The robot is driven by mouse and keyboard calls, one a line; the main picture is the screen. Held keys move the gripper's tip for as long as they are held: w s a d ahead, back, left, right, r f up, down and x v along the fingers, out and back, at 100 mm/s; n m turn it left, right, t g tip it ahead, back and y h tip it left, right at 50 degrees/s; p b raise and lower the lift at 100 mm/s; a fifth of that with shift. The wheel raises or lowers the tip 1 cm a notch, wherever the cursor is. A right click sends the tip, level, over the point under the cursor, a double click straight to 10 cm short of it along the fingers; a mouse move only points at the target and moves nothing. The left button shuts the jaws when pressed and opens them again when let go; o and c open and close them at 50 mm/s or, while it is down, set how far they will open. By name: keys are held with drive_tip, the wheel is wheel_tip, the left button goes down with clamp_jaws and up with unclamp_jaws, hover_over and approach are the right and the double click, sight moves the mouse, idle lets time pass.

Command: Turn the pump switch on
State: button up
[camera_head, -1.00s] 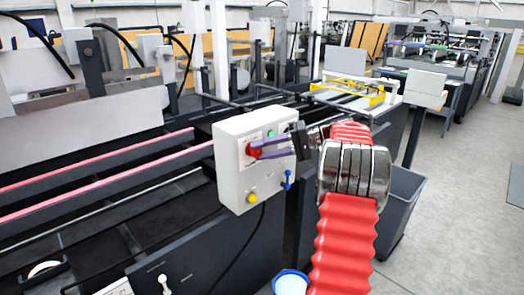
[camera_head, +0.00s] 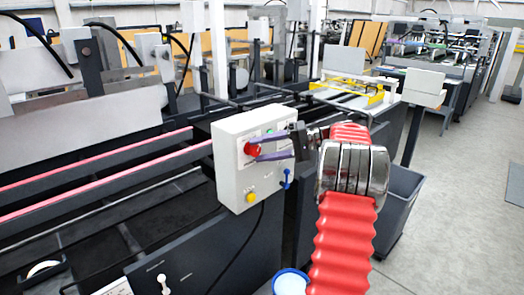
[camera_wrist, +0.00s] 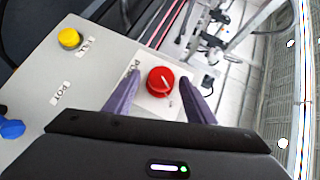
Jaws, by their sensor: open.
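The red rotary pump switch (camera_wrist: 161,81) sits on a pale square plate on the grey-white control box (camera_head: 233,185). A light line shows on its face in the wrist view. The switch also shows in the head view (camera_head: 252,149). My gripper (camera_wrist: 168,100) is open, with one purple finger on each side of the red knob. In the wrist view there are gaps between the fingers and the knob. In the head view the fingertips (camera_head: 252,150) reach close to the switch; whether they touch it cannot be told.
On the box are a yellow button (camera_head: 250,197), a blue lever or knob (camera_head: 287,178) and a green part (camera_head: 269,132). Red-edged rails (camera_head: 100,178) run left of the box. A dark bin (camera_head: 400,205) and open grey floor lie right. A blue-rimmed bucket (camera_head: 290,283) stands below.

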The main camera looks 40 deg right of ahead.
drive_tip(key=v, duration=1.3)
drive_tip(key=shift+s+d, duration=0.3)
idle(0.3)
